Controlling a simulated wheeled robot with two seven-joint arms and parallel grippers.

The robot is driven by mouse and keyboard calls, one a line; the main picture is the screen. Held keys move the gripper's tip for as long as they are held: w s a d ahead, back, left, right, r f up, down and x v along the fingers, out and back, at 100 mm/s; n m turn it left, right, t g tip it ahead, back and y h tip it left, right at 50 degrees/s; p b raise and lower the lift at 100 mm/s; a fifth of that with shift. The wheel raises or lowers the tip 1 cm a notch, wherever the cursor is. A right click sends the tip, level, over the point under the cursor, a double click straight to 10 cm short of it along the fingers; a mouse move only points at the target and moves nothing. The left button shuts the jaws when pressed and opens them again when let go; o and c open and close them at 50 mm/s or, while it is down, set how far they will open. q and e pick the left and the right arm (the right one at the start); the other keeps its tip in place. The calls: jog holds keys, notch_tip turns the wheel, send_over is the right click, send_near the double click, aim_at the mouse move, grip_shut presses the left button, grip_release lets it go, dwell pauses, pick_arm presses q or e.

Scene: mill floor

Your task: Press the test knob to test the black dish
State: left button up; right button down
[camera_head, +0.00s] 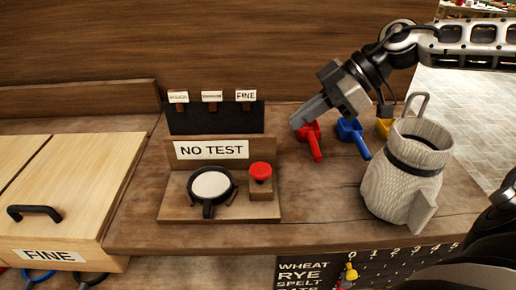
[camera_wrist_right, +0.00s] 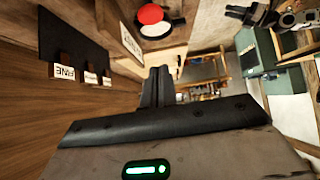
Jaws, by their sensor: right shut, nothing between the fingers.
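The test knob (camera_head: 260,172) is a red round button on a small wooden block at the right of the test stand (camera_head: 180,213). The black dish (camera_head: 208,205) sits on the stand left of the knob, with white contents (camera_head: 211,185) and a short handle toward me. A sign (camera_head: 211,149) behind them reads NO TEST. My right gripper (camera_head: 300,122) is shut and empty, above the bench, behind and right of the knob, apart from it. In the right wrist view the shut fingers (camera_wrist_right: 157,85) show below the red knob (camera_wrist_right: 150,14). My left gripper is not visible.
Red (camera_head: 313,140), blue (camera_head: 353,135) and yellow (camera_head: 384,127) scoops lie right of the stand. A pale jug (camera_head: 405,175) with a dark band stands at the bench's right. A wooden bin (camera_head: 62,185) labelled FINE is at the left. Label cards (camera_head: 212,96) stand behind the sign.

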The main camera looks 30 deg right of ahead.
jog(key=shift+s+d+r+m+h, duration=0.2)
jog(key=shift+d+r+m+h, duration=0.15)
jog(key=shift+d, duration=0.25)
send_over(256, 169)
jog(key=s+d, duration=0.1)
jog(key=d, duration=0.1)
notch_tip(256, 169, down, 7)
jog(key=shift+s+a+r+p, duration=0.1)
jog(key=shift+s+p, duration=0.05)
jog(key=shift+p, duration=0.3)
notch_tip(256, 169, down, 3)
jog(key=shift+r, duration=0.1)
jog(key=shift+f, duration=0.7)
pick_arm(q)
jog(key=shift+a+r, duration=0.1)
pick_arm(e)
jog(key=shift+s+d, duration=0.1)
jog(key=shift+d, duration=0.15)
